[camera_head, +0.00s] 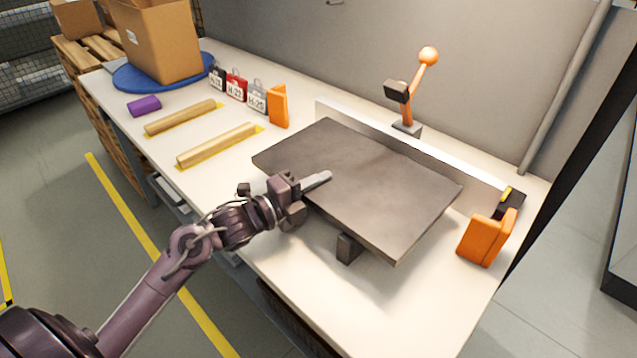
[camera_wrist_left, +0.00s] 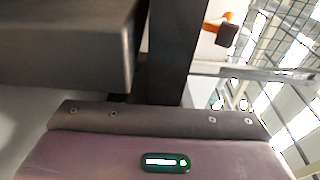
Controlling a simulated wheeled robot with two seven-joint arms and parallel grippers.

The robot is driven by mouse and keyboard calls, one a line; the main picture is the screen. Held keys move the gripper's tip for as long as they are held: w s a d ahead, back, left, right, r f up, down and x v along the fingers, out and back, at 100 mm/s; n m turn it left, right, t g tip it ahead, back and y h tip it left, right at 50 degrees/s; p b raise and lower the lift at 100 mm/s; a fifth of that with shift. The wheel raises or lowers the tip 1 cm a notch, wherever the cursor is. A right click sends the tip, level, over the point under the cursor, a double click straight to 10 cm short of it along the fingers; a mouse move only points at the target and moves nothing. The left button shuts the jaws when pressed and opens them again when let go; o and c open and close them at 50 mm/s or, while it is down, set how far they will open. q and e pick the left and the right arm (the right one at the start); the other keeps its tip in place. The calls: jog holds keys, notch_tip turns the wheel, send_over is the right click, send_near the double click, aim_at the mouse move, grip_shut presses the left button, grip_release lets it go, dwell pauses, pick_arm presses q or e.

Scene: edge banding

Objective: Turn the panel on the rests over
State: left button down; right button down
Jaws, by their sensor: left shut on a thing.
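A dark grey flat panel (camera_head: 385,190) lies across the right half of the bench, raised above its top. A small dark rest (camera_head: 349,247) shows under its front edge; any others are hidden beneath the panel. My left gripper (camera_head: 316,181) is at the panel's front left edge, shut on it, with one finger lying over the upper face. The finger below is hidden. In the left wrist view, dark surfaces fill the upper left, and I cannot tell panel from finger there. My right gripper is not in view.
Two wooden bars (camera_head: 217,146) lie left of the panel. Another orange block (camera_head: 487,237) stands to the right.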

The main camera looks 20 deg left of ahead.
pick_arm(q)
jog(key=shift+r, duration=0.15)
jog(key=c, duration=1.2)
grip_release()
jog(key=shift+c, duration=0.2)
jog(key=shift+s+f, duration=0.15)
jog(key=shift+f, duration=0.3)
jog(key=p+v, duration=0.1)
jog(key=v, duration=0.2)
jog(key=p+v, duration=0.1)
jog(key=v, duration=0.3)
jog(key=shift+r, duration=0.2)
jog(key=shift+s+a+f, duration=0.1)
jog(key=shift+s, duration=0.1)
jog(key=shift+b+v, duration=0.55)
jog(key=shift+v, duration=3.05)
